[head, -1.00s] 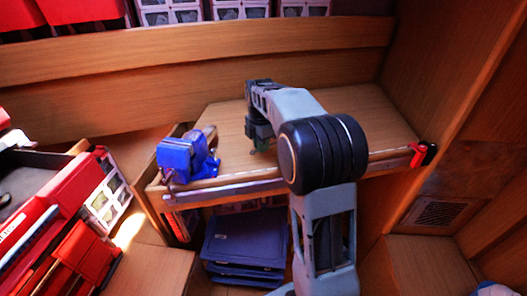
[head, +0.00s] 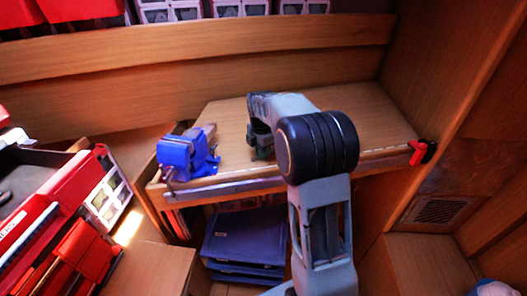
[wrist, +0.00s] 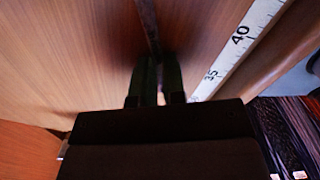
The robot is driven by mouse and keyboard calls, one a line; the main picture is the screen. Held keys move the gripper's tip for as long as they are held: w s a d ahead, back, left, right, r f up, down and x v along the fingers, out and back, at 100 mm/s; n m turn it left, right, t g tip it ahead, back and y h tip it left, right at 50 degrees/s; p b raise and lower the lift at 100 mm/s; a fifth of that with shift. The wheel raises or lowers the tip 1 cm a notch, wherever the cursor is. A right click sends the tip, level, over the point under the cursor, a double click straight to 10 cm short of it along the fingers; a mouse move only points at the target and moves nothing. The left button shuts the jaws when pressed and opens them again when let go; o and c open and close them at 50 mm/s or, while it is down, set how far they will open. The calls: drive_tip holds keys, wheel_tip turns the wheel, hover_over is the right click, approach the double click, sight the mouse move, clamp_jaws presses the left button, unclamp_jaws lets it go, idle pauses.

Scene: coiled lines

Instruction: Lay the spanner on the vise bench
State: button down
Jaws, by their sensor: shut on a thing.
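The blue vise (head: 184,157) is fixed at the left front corner of the wooden vise bench (head: 370,115). My gripper (head: 261,153) is over the bench, right of the vise and close to the top near the front edge. In the wrist view my gripper (wrist: 157,82) is shut on the spanner (wrist: 148,22), a dark narrow strip running out from between the fingers over the bare wood. Most of the spanner is hidden in the head view, and I cannot tell whether it touches the bench.
A white ruler strip (wrist: 228,48) runs along the bench's front edge. A red clamp (head: 417,152) sits at the right front corner. Blue trays (head: 245,240) lie below the bench, and red tool boxes (head: 70,200) stand at left. The bench's right half is clear.

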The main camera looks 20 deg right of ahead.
drive_tip(key=shift+s+f, duration=0.15)
drive_tip(key=shift+f, duration=0.3)
drive_tip(key=c, duration=1.2)
unclamp_jaws()
drive_tip(key=shift+f, duration=0.2)
drive_tip(key=shift+r, duration=0.5)
wheel_tip(320, 180, up, 12)
drive_tip(key=s+a+f+m+t, duration=0.1)
drive_tip(key=s+a+f+m, duration=0.1)
drive_tip(key=s+m, duration=0.4)
drive_tip(key=s+a+f+m+t, duration=0.1)
drive_tip(key=s+a+f+m, duration=0.2)
drive_tip(key=s+m, duration=0.4)
drive_tip(key=s+a+f+m+t, duration=0.2)
drive_tip(key=s+m, duration=0.5)
drive_tip(key=s, duration=0.1)
drive_tip(key=shift+a+f+p, duration=0.15)
drive_tip(key=shift+a+p, duration=0.2)
drive_tip(key=shift+a, duration=0.05)
